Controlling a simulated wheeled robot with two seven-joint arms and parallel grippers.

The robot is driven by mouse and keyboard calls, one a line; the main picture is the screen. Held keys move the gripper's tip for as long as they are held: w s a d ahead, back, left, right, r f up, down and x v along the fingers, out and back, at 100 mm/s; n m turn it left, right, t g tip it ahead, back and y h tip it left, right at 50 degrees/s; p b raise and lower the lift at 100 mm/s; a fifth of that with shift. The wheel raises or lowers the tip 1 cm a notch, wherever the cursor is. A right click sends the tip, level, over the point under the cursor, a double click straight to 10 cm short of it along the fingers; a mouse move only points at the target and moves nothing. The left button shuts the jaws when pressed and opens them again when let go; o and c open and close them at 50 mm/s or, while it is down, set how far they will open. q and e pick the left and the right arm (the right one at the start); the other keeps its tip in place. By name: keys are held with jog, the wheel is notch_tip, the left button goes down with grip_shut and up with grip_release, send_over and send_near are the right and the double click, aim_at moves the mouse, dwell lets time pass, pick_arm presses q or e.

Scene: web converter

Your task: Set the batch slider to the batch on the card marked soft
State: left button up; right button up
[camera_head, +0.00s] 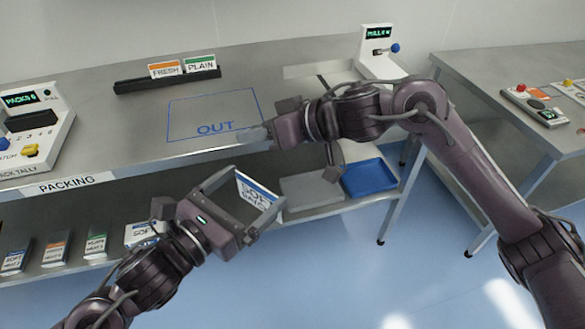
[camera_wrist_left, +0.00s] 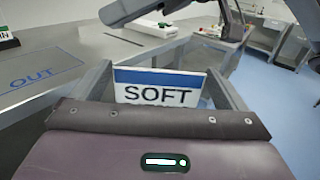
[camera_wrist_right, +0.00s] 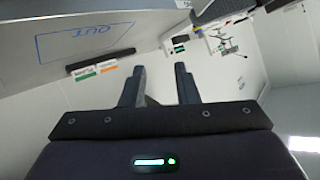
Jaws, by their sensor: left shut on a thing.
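My left gripper (camera_head: 257,190) is shut on a white card with a blue top band, the SOFT card (camera_head: 257,193). It holds the card tilted in front of the bench edge. In the left wrist view the card (camera_wrist_left: 157,90) reads SOFT; its lower line is hidden by the gripper. At the far left, the pack tally unit (camera_head: 40,118) shows PACKS 6, a number scale, a yellow knob (camera_head: 31,150) and a partly cut-off blue knob (camera_head: 2,144) near a lettering ending in ATCH. My right gripper (camera_wrist_right: 160,80) is open over the bench by the OUT square.
A black rack (camera_head: 135,85) holds FRESH (camera_head: 165,70) and PLAIN (camera_head: 200,65) cards. Below are a blue tray (camera_head: 370,178), a grey tray (camera_head: 312,188) and several labelled packs (camera_head: 55,249). The OUT square (camera_head: 213,112) is bare.

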jog(key=s+d+r+n+h, duration=0.1)
jog(key=s+r+h, duration=0.15)
jog(key=s, duration=0.45)
jog(key=h, duration=0.2)
send_near(252, 186)
jog(key=shift+t, duration=0.3)
jog(key=x, duration=0.9)
jog(key=shift+s+a+f, duration=0.15)
jog(key=shift+a+f, duration=0.05)
jog(key=shift+c, duration=0.2)
grip_shut()
pick_arm(q)
jog(key=o, duration=0.6)
